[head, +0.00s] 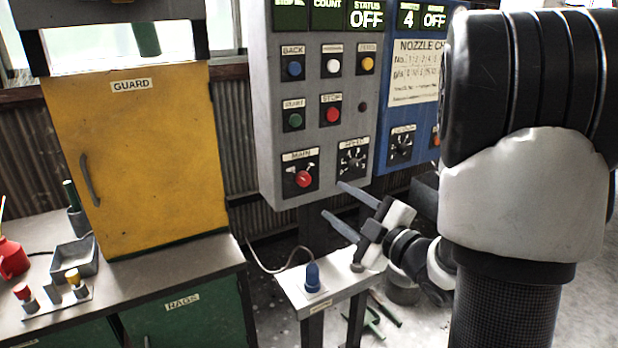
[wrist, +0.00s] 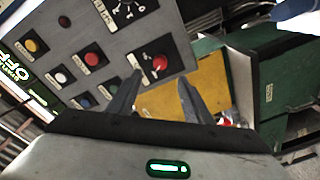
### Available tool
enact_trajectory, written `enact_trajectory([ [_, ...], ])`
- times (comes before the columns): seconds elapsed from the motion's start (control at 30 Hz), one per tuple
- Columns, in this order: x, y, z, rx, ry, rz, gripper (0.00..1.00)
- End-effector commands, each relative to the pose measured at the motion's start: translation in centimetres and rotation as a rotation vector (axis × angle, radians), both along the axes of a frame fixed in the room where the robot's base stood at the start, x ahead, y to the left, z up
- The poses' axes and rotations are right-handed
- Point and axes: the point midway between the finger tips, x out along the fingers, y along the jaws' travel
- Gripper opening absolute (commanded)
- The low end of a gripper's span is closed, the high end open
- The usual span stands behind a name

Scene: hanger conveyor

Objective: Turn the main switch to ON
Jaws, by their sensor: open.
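The main switch (head: 303,179) is a red rotary knob on a black plate labelled MAIN, at the lower left of the grey control panel (head: 268,110). In the wrist view the red knob (wrist: 159,63) is ahead of my gripper, near the left fingertip. The status display (head: 367,14) reads OFF. My gripper (head: 331,199) is open and empty, just below and to the right of the switch in the head view. Its fingertips (wrist: 158,84) look apart from the knob in the wrist view, though the exact gap cannot be told.
A black speed dial (head: 352,160) sits right of the switch, with buttons above, including a red stop button (head: 332,114). A blue panel (head: 408,90) adjoins on the right. A yellow guard door (head: 150,160) is at left.

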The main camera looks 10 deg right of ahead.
Motion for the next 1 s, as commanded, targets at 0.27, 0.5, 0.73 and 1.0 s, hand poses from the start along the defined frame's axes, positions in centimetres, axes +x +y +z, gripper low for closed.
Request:
enact_trajectory([
  [0.27, 5.7, 2.5, -0.1, -0.001, -0.001, 0.003, 0.46],
  [0.5, 9.1, 3.9, -0.1, 0.0, 0.0, 0.0, 0.46],
  [0.73, 10.1, 4.3, -0.1, 0.0, 0.001, -0.001, 0.46],
  [1.0, 10.1, 4.3, -0.1, 0.0, 0.0, -0.002, 0.37],
])
